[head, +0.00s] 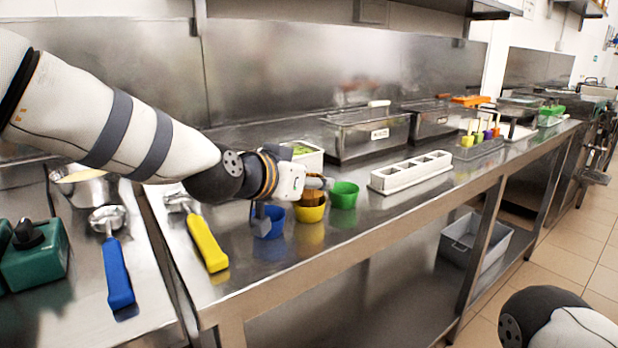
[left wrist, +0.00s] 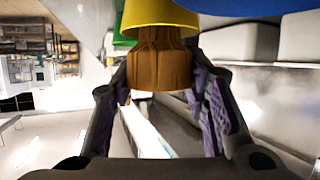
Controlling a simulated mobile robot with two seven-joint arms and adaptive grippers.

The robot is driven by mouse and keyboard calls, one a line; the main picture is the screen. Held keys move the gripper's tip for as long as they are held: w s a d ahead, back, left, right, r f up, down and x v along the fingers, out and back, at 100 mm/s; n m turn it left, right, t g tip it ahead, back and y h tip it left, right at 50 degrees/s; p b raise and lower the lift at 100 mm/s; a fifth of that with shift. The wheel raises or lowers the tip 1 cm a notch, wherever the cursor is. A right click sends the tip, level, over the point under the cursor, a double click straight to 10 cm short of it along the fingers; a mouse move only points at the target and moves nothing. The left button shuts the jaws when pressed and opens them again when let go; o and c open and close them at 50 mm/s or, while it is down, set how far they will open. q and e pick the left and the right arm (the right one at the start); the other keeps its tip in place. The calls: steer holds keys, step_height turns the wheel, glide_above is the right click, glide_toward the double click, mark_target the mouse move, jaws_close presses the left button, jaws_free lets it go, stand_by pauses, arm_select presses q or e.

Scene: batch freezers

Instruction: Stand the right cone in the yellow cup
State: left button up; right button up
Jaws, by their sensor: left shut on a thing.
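A brown cone (head: 313,198) stands at the mouth of the yellow cup (head: 311,213), seen in the head view. My left gripper (head: 308,189) is shut on the cone from above and beside it. In the left wrist view the ribbed cone (left wrist: 160,66) is between the two fingers, and its far end meets the yellow cup (left wrist: 157,14). How deep the cone sits is hidden. A blue cup (head: 270,224) is to the left, partly behind a gripper part. A green cup (head: 343,194) is to the right. My right gripper is out of view.
A white holder with square openings (head: 410,173) is right of the cups. A yellow-handled scoop (head: 207,243) and a blue-handled scoop (head: 117,272) lie to the left. Lidded metal containers (head: 367,134) stand behind. The counter's front strip is clear.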

arm_select(q)
steer(key=shift+f, duration=0.2)
steer(key=o, duration=0.7)
steer(key=shift+o, duration=0.2)
steer(key=shift+r, duration=0.15)
steer(key=p+v, duration=0.2)
steer(key=v, duration=1)
steer(key=shift+r, duration=0.35)
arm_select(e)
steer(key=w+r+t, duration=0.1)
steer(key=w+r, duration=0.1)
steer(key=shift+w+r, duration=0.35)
